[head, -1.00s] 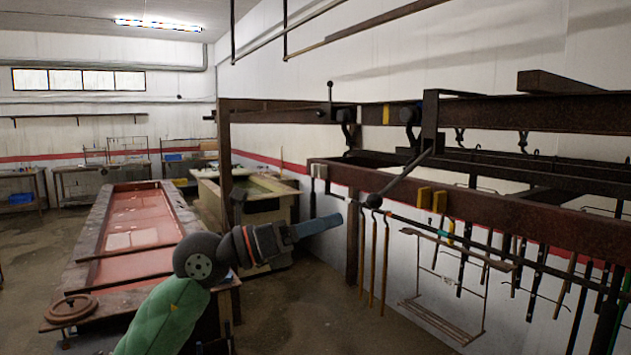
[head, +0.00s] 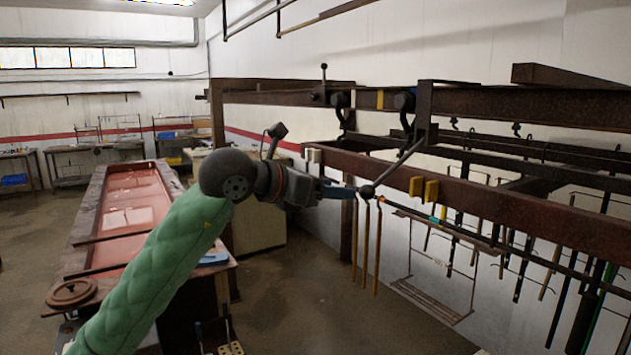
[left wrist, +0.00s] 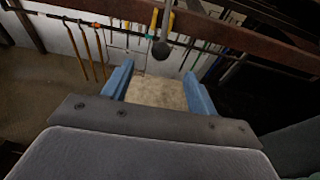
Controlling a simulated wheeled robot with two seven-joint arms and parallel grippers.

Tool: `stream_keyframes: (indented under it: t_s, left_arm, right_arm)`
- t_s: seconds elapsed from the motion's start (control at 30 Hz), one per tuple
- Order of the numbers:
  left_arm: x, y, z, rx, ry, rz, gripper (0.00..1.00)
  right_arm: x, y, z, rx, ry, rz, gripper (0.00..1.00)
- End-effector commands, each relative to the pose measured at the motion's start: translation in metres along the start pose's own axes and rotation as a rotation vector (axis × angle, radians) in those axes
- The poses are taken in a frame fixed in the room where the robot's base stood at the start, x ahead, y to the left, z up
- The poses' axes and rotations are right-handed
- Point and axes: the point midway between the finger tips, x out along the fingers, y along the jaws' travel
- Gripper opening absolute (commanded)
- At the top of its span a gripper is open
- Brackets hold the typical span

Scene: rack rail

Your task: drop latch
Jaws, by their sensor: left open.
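A dark latch lever (head: 397,165) hangs slanting down to the left from the rusty rail frame and ends in a ball knob (head: 367,191). My left gripper (head: 352,192) is open, with its blue fingers just left of the knob in the head view. In the left wrist view, the knob (left wrist: 161,50) appears just beyond the two blue fingertips, roughly midway between them; the gripper (left wrist: 159,75) holds nothing. Whether a finger touches the knob cannot be told. A second lever with a ball top (head: 323,72) stands upright on the upper rail. My right gripper is not in view.
The rusty lower rail (head: 480,197) carries yellow blocks (head: 424,189). Copper-coloured rods (head: 366,245) and a wire rack (head: 435,295) hang below it. A long reddish tank (head: 135,205) stands at left. The floor between tank and rail is open.

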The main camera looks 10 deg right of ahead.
Motion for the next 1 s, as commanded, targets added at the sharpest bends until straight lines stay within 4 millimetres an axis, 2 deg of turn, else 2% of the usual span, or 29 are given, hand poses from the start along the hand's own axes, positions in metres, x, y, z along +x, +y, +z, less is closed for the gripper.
stream_keyframes:
  t_s: [0.1,0.37,0.4,0.53,0.67,0.8,1.0]
  left_arm:
    - [0.014,-0.001,0.002,0.0,0.001,-0.002,0.58]
    - [0.039,-0.001,0.001,-0.001,0.0,-0.002,0.58]
    - [0.042,-0.001,-0.003,0.0,0.0,-0.001,0.58]
    - [0.05,-0.001,-0.002,0.0,0.0,-0.001,0.58]
    - [0.058,-0.001,-0.002,0.0,-0.001,-0.002,0.58]
    - [0.069,-0.001,-0.003,0.001,0.0,-0.002,0.58]
    - [0.085,-0.001,-0.002,0.0,0.0,-0.003,0.58]
  right_arm:
    - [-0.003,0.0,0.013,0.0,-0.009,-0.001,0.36]
    - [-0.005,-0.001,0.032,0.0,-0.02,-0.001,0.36]
    - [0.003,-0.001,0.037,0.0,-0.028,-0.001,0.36]
    - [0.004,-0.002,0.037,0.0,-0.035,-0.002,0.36]
    - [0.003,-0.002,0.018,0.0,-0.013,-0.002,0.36]
    - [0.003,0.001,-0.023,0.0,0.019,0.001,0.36]
    - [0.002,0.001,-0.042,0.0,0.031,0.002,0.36]
